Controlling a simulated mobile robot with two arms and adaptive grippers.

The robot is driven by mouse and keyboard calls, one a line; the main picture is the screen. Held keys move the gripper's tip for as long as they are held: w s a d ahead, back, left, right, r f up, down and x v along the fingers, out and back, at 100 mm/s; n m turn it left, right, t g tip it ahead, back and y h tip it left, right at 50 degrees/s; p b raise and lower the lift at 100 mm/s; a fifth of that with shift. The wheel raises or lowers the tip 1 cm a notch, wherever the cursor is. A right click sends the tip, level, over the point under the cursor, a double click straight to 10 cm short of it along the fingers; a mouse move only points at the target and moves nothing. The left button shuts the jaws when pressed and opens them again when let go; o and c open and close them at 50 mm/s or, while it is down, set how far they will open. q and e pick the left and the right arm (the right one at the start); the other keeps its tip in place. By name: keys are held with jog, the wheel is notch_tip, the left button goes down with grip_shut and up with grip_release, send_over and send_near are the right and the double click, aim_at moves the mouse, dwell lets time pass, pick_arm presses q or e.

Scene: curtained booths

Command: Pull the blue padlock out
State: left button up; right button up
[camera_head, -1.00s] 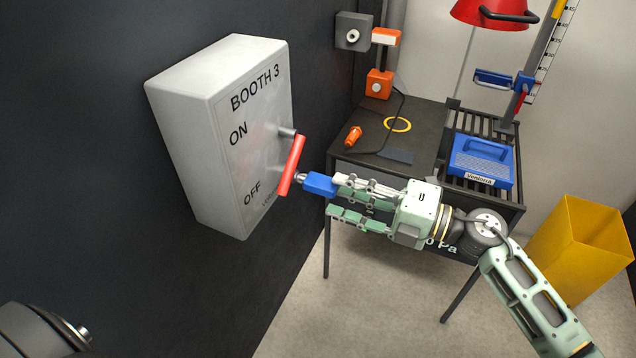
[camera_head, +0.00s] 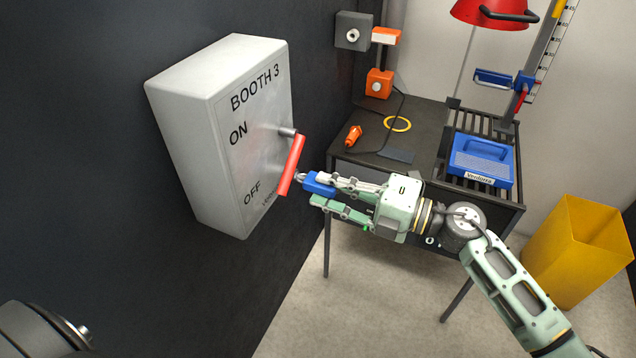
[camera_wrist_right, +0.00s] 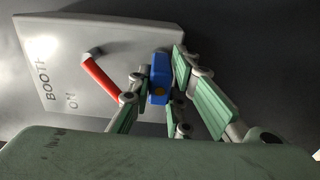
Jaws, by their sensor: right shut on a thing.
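The blue padlock (camera_head: 319,184) is between the fingers of my right gripper (camera_head: 318,190), which is shut on it. Its shackle end points at the red handle (camera_head: 291,165) on the grey switch box (camera_head: 190,130) marked BOOTH 3, ON and OFF. Whether the shackle still passes through the handle or box cannot be told. In the right wrist view the padlock (camera_wrist_right: 158,80) sits between the green fingers, right of the red handle (camera_wrist_right: 100,80). My left gripper is not in view; only a dark part of mine shows at lower left.
A dark table (camera_head: 425,130) stands behind my right arm, with an orange tool (camera_head: 353,136), a yellow ring (camera_head: 397,124) and a blue case (camera_head: 482,160). A yellow bin (camera_head: 575,250) stands on the floor at right. A dark wall is behind the box.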

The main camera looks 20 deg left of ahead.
grip_shut()
jog(key=shift+d, duration=0.1)
jog(key=shift+d, duration=0.15)
jog(key=shift+s+d, duration=0.1)
jog(key=shift+d, duration=2.55)
